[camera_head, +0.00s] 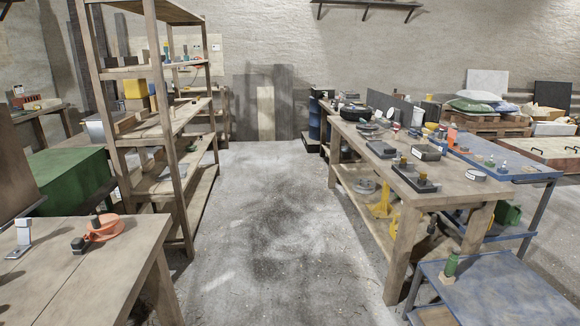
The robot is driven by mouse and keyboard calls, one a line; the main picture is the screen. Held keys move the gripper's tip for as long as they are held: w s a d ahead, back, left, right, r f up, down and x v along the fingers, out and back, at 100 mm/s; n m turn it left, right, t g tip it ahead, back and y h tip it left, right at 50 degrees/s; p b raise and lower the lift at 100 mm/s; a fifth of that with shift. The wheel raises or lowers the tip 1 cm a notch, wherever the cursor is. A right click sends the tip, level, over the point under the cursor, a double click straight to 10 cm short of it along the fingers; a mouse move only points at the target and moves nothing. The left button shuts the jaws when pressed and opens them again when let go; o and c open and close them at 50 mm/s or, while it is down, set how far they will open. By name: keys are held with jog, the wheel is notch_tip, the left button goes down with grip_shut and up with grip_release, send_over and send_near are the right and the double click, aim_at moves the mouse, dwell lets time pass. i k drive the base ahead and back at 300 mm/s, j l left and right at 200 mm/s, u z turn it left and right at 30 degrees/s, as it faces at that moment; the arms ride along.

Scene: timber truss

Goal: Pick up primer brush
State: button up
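I cannot pick out a primer brush for certain in the head view; the many small items are too small to tell apart. Several small dark and yellow items lie on the long wooden workbench (455,188) at the right. A round orange item (104,228) with a dark upright part sits on the wooden table (45,285) at the near left, with a small black item (78,245) beside it. A green bottle-like item (451,264) stands on the low blue table (500,295) at the near right. My gripper is not in view.
A concrete floor aisle (275,220) runs clear down the middle. A tall wooden shelf (160,185) with boxes stands left of it. A blue-topped table (505,165) stands behind the workbench. A green box (70,175) is at the left. Pallets with sacks (480,97) are at the back right.

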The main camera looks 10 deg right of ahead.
aim_at(394, 161)
jog(key=i, duration=1.9)
